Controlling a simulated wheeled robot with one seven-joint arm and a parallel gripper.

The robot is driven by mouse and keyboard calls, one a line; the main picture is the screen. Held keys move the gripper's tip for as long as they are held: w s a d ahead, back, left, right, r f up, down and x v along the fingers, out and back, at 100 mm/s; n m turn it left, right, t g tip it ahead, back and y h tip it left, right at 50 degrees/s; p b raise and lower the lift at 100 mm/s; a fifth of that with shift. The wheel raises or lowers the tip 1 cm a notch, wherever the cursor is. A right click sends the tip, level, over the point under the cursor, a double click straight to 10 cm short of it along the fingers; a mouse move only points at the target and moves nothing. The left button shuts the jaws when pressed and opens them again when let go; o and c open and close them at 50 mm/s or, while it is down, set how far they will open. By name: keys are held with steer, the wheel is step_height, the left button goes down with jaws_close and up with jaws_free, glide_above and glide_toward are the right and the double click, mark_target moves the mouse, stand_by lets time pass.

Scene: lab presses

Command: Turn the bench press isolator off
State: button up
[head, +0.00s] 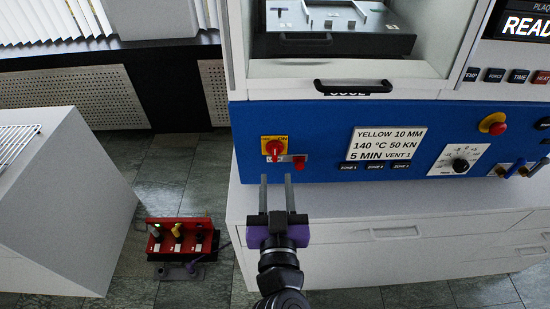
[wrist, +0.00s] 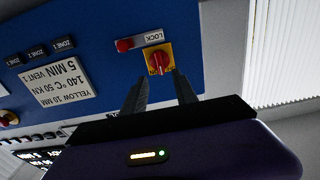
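The bench press isolator (head: 274,149) is a red rotary handle on a yellow plate, at the left end of the press's blue front panel. "ON" is printed near the plate's upper right, and the handle looks roughly upright. It also shows in the wrist view (wrist: 159,60), upside down. My gripper (head: 276,181) is open and empty, its two fingers pointing at the panel just below the isolator in the head view. In the wrist view the fingertips (wrist: 159,77) lie either side of the handle's line, seemingly short of it. No contact shows.
A red lock piece (head: 299,162) with a "LOCK" label (wrist: 150,37) sits beside the isolator. A yellow-and-red stop button (head: 493,123) and a dial (head: 460,164) are farther right. A red box with numbered levers (head: 180,236) stands on the floor at left.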

mark_target(275, 155)
steer(key=w+p, duration=0.2)
steer(key=w, duration=0.5)
steer(key=shift+w, duration=0.25)
steer(key=shift+c, duration=0.4)
jaws_close()
